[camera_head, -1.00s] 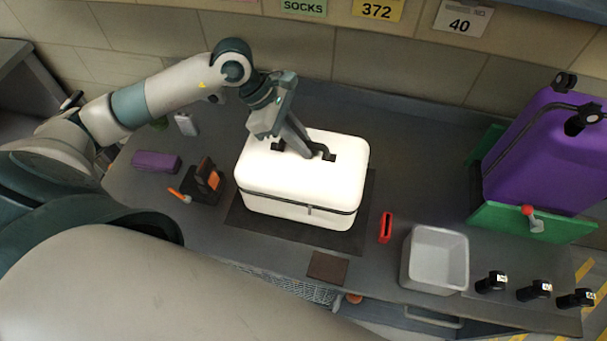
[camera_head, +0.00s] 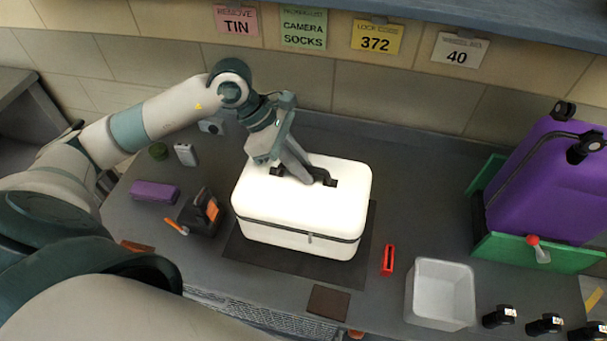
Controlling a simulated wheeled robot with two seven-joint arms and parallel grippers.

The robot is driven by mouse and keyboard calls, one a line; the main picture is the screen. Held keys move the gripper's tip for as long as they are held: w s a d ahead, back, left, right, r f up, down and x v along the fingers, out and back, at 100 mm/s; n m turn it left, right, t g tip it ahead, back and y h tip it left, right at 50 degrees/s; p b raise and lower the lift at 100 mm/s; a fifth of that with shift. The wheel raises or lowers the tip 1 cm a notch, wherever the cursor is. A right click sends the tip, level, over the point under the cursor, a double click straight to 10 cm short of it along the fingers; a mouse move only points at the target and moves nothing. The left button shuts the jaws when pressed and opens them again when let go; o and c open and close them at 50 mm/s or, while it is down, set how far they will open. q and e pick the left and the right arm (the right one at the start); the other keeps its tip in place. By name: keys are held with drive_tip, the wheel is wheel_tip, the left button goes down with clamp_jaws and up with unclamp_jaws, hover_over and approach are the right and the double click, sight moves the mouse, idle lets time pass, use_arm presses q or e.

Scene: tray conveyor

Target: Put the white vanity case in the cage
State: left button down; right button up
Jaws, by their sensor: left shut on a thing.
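The white vanity case (camera_head: 300,215) sits on a dark mat (camera_head: 350,270) in the middle of the grey table. It has a dark seam near its base and a dark handle on its top. My left gripper (camera_head: 305,175) comes down from above and is shut on the handle. The case looks level, and I cannot tell whether it is clear of the mat. No clear cage shows; a meshed grey surface (camera_head: 235,310) is partly visible below the table's front edge. My right gripper is not in view.
A purple suitcase (camera_head: 545,190) stands in a green holder (camera_head: 535,252) at the right. A grey bin (camera_head: 440,292), a red object (camera_head: 388,260) and several black knobs are at the front right. A purple box (camera_head: 155,191) and a black-orange device (camera_head: 203,212) lie left of the case.

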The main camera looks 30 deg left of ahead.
use_arm(q)
drive_tip(key=shift+w+r+b, duration=0.1)
drive_tip(key=shift+r+b, duration=0.25)
drive_tip(key=shift+r, duration=0.45)
drive_tip(key=shift+d+r, duration=0.2)
drive_tip(key=shift+r, duration=0.05)
drive_tip(key=w+d+r+b, duration=0.3)
drive_tip(key=d+r+b, duration=0.2)
drive_tip(key=d, duration=0.5)
drive_tip(key=shift+d+r, duration=0.4)
drive_tip(key=shift+r, duration=0.55)
